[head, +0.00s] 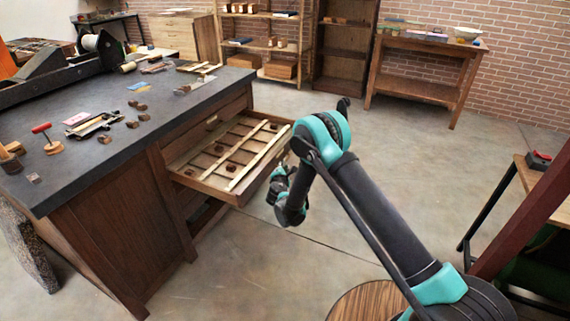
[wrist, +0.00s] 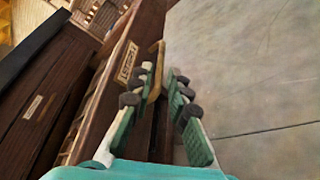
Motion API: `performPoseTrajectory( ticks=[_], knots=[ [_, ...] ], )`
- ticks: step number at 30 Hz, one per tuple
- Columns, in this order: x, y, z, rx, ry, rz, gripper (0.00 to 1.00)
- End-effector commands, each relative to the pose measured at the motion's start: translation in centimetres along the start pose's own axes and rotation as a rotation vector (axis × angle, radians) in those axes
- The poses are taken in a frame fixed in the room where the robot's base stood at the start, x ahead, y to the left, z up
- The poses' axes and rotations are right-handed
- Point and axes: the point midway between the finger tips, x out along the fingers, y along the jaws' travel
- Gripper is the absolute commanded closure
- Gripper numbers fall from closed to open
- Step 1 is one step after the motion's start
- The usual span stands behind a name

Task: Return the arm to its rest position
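My arm reaches in from the lower right in the head view, bent at a teal elbow. A drawer front with a small label plate (wrist: 128,62) lies just left of and beyond the fingers. A tan wooden edge shows near the left fingertip; I cannot tell whether they touch.
The dark-topped workbench (head: 97,159) stands at left with a red-handled tool (head: 47,139) and small pieces on it. A round wooden stool top (head: 366,301) is near my arm's base. A side table (head: 428,70) and shelves stand at the back. The floor between is open.

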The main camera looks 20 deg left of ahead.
Motion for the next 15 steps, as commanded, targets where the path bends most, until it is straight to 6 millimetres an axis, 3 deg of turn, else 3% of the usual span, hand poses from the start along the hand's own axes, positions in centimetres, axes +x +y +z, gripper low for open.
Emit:
performPoseTrajectory(
  ticks=[5, 15],
  knots=[
    [-1.4, 0.05, -0.06, -0.001, 0.001, 0.001, 0.83],
    [-1.51, 0.02, -0.03, 0.0, 0.001, 0.001, 0.83]
  ],
)
